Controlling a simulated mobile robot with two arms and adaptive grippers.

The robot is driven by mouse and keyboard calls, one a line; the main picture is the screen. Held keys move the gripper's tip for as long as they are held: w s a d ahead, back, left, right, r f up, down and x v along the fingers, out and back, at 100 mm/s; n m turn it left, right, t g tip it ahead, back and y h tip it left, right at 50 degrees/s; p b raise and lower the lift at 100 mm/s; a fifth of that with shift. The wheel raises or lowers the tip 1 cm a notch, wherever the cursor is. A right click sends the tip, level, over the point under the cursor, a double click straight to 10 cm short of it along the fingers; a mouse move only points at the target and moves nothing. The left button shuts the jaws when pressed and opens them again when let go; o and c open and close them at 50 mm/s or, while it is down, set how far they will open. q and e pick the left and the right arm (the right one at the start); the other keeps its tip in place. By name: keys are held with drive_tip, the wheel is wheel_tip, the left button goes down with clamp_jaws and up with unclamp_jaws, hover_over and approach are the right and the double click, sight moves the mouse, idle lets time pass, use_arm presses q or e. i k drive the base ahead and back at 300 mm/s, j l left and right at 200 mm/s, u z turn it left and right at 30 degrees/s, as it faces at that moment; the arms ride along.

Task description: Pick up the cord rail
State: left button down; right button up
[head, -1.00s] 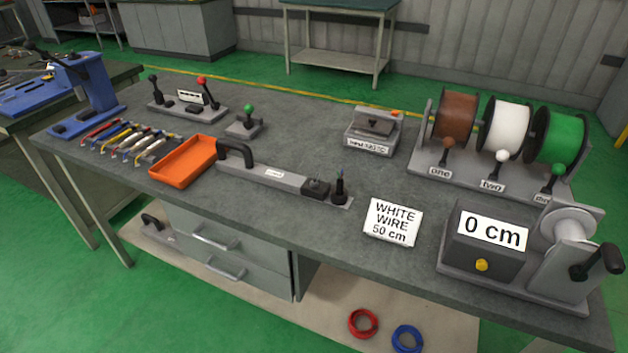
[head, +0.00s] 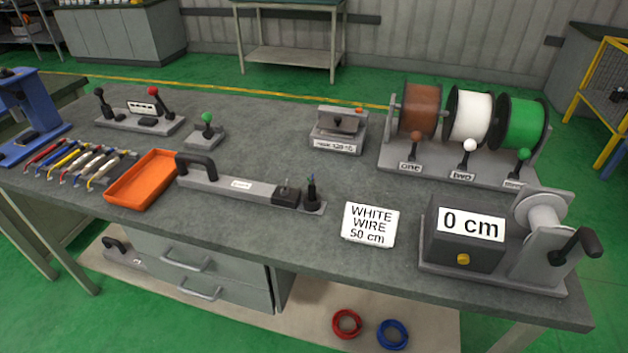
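A long grey rail (head: 236,186) lies on the workbench, left of the middle. It has a black arched handle at its left end and a black block and an upright black part at its right end. A second grey piece with a black handle (head: 115,247) lies on the lower shelf at the left, and is partly hidden by the drawers. No label reads clearly as cord rail, so I cannot tell which one is meant. Neither of my grippers is in view.
An orange tray (head: 142,180) and several coloured wires (head: 75,163) lie left of the rail. A "WHITE WIRE 50 cm" sign (head: 369,224) and a "0 cm" winding unit (head: 465,235) stand right. Wire spools (head: 469,115) stand behind.

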sight(211, 182)
drive_tip(key=i+j+z, duration=0.1)
drive_tip(key=j, duration=0.25)
drive_tip(key=i+j+z, duration=0.1)
drive_tip(key=j, duration=0.3)
drive_tip(key=i+j+z, duration=0.25)
drive_tip(key=j, duration=0.5)
drive_tip(key=i+j+z, duration=0.1)
drive_tip(key=j, duration=0.3)
drive_tip(key=i, duration=0.1)
